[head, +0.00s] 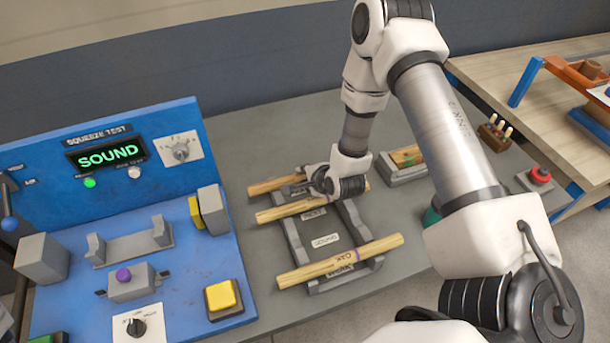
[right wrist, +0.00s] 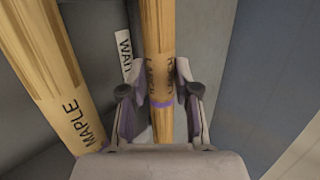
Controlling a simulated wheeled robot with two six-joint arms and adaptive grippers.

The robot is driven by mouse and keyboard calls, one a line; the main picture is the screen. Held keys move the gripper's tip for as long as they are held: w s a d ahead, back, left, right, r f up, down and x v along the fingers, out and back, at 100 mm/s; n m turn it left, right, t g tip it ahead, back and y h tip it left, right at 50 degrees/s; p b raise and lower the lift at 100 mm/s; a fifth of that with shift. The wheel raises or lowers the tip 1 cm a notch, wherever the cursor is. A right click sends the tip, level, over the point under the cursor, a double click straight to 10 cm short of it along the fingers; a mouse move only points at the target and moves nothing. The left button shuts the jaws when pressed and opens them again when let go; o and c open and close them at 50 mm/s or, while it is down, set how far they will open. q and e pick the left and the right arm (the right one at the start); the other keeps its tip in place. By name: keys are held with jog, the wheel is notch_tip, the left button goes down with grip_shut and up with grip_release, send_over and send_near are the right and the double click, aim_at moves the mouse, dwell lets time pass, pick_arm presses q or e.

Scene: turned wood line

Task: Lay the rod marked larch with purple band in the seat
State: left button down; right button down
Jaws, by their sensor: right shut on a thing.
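The rod marked larch with the purple band (right wrist: 160,70) is between the fingers of my right gripper (right wrist: 160,100), which is shut on it. In the head view my right gripper (head: 318,187) is at the far end of the grey rack, and the far rod (head: 275,185) runs under it, its right part hidden. A thicker rod marked maple (right wrist: 55,80) lies beside it, apart from the fingers. The grey two-post cradle (head: 133,247) on the blue bench, which looks like the seat, is empty. My left gripper is not in view.
The rack (head: 352,218) also bears a rod marked oak (head: 330,264) at its near end. The blue squeeze-test panel (head: 60,160) reads SOUND. Grey blocks (head: 42,260) flank the cradle, with a yellow button (head: 222,295) in front. A red button (head: 540,175) stands at right.

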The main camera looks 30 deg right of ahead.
jog(key=shift+s, duration=0.1)
jog(key=shift+f, duration=0.15)
jog(key=c, duration=1.1)
grip_release()
jog(key=shift+c, duration=0.2)
